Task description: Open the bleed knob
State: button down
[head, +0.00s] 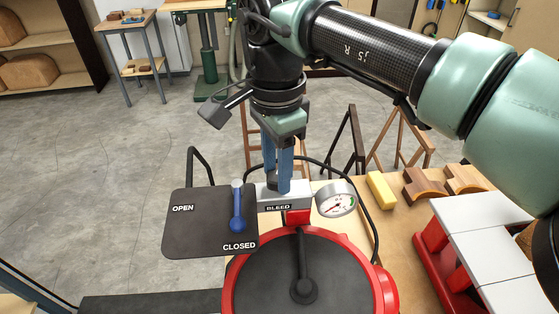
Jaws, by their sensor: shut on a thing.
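The bleed valve block (270,204), light grey with a "BLEED" label on its front, sits behind the round red-rimmed pot (233,288) with its dark lid. My gripper (278,186) points straight down onto the top of this block, its blue fingers shut on the bleed knob. The knob itself is hidden by the fingers, so its turn position cannot be seen. Left of the block, a dark plate (190,228) is marked OPEN and CLOSED. The blue lever (238,208) on it has its round end near CLOSED.
A pressure gauge (336,199) stands close to the right of the block, with a black hose behind it. A yellow block (381,189), curved wooden pieces (424,187) and a red and white form (490,240) lie on the bench at right. Open floor lies to the left.

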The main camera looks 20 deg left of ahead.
aim_at(276, 176)
jog(key=shift+n, duration=2.2)
jog(key=shift+c, duration=2.2)
grip_release()
notch_tip(276, 176, up, 13)
jog(key=b, duration=0.2)
